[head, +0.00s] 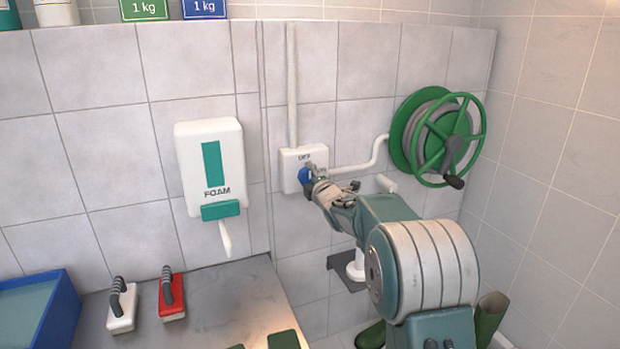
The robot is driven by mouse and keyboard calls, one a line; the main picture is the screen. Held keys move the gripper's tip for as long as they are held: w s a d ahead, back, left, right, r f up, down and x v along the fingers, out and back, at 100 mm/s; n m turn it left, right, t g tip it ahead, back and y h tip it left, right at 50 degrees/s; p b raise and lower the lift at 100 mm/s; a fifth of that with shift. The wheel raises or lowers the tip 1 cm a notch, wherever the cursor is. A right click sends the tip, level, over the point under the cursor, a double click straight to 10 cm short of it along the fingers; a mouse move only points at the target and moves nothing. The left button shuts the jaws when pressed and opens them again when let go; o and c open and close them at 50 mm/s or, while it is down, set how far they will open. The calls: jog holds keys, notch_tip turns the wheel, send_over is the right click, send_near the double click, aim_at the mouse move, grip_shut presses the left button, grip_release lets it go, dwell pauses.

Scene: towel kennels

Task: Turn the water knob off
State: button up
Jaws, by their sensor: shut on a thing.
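The water knob (305,175) is blue and sits on a white box (290,158) fixed to the tiled wall. The word OFF shows on the box above the knob. My gripper (311,184) is at the knob and shut on it, reaching in from the lower right. The gripper hides the lower right part of the knob, and I cannot tell the exact angle it is turned to.
A green hose reel (436,138) hangs right of the box, joined by a white pipe (372,157). A foam dispenser (209,165) is on the wall to the left. Below, a counter (215,300) carries a white brush (122,306), a red brush (171,297) and a blue tray (62,318).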

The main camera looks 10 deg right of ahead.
jog(key=shift+a+f, duration=0.1)
jog(key=shift+f, duration=0.25)
jog(key=o, duration=1)
jog(key=shift+a, duration=0.1)
jog(key=shift+r, duration=0.15)
jog(key=s+d, duration=0.2)
jog(key=s, duration=0.9)
jog(key=shift+s+d, duration=0.15)
jog(key=shift+s, duration=0.2)
